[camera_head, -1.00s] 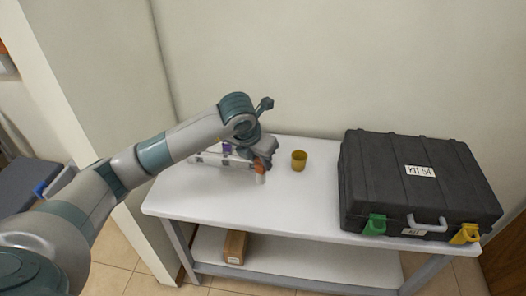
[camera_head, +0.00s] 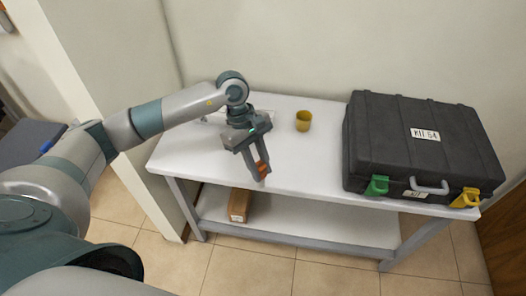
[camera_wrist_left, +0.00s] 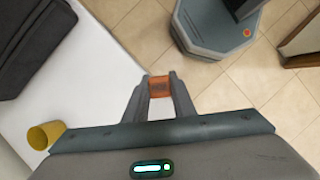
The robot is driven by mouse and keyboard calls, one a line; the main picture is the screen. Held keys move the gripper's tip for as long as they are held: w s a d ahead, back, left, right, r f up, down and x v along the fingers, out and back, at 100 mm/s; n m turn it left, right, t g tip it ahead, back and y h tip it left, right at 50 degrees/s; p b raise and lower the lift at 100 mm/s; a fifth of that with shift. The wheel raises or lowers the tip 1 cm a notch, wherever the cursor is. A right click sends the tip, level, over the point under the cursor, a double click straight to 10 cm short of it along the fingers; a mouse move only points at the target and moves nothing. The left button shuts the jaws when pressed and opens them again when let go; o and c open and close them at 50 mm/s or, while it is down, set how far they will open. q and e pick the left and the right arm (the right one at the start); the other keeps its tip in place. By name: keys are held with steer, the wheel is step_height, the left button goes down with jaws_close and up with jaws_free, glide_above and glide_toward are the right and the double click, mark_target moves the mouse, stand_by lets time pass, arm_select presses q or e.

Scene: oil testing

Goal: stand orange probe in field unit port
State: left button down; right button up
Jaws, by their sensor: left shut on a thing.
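My left gripper (camera_head: 260,171) is shut on the orange probe (camera_head: 262,167), over the front edge of the white table in the head view. In the left wrist view the orange probe (camera_wrist_left: 159,86) sits between the two fingertips of my left gripper (camera_wrist_left: 160,83). Only its orange part shows clearly; the rest of it is hidden or too small to tell. A pale object, perhaps the field unit (camera_head: 212,118), shows in part behind my left arm at the table's back left; its ports cannot be made out. My right gripper is not in view.
A yellow cup (camera_head: 303,121) stands near the table's back; it also shows in the left wrist view (camera_wrist_left: 46,135). A black case (camera_head: 420,150) with green and yellow latches fills the table's right side. A brown box (camera_head: 239,205) lies on the lower shelf. The table's (camera_head: 310,160) middle is clear.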

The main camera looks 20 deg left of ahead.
arm_select(q)
steer(key=s+f+m+g+y, duration=0.2)
steer(key=s+m+y, duration=0.2)
steer(key=s+m, duration=0.4)
steer(key=shift+s+d+f+m+g, duration=0.15)
steer(key=shift+s+d+m+g, duration=0.25)
steer(key=shift+m, duration=2.4)
